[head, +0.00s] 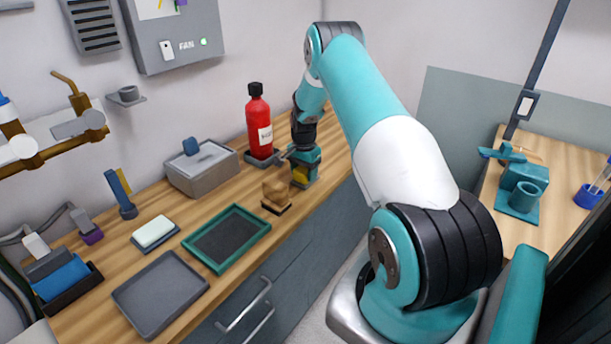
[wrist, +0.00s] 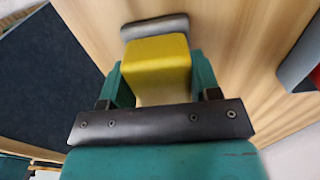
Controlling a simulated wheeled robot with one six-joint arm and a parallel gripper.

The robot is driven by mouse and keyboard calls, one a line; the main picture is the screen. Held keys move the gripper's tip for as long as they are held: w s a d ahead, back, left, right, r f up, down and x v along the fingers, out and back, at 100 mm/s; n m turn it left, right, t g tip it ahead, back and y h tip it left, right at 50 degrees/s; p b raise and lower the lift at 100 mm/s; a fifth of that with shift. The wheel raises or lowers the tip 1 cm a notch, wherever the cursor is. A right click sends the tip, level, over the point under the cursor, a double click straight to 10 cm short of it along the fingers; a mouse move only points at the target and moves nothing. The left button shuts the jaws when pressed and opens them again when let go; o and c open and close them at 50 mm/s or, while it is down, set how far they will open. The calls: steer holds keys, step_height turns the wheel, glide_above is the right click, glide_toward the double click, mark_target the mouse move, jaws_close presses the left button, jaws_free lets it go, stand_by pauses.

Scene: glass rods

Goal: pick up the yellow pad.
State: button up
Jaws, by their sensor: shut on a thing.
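The yellow pad (wrist: 157,52) is a block with a flat yellow top, between the teal fingers in the wrist view. My gripper (wrist: 158,82) is shut on it, with a finger on each side. In the head view my gripper (head: 303,162) is low over the wooden counter, and a bit of the yellow pad (head: 300,174) shows at its lower end. A dark grey bar lies across the pad's far end in the wrist view. I cannot tell whether the pad touches the counter.
A red bottle (head: 258,122) stands on a small dark base just behind my gripper. A brown lump on a dark base (head: 277,194) sits close in front. A grey lidded box (head: 203,168), a green-rimmed tray (head: 193,258) and a grey tray (head: 160,292) occupy the counter leftward.

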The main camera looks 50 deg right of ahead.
mark_target(304, 169)
steer(key=shift+r, duration=0.15)
step_height(304, 169, up, 20)
steer(key=b, duration=0.2)
stand_by(0.3)
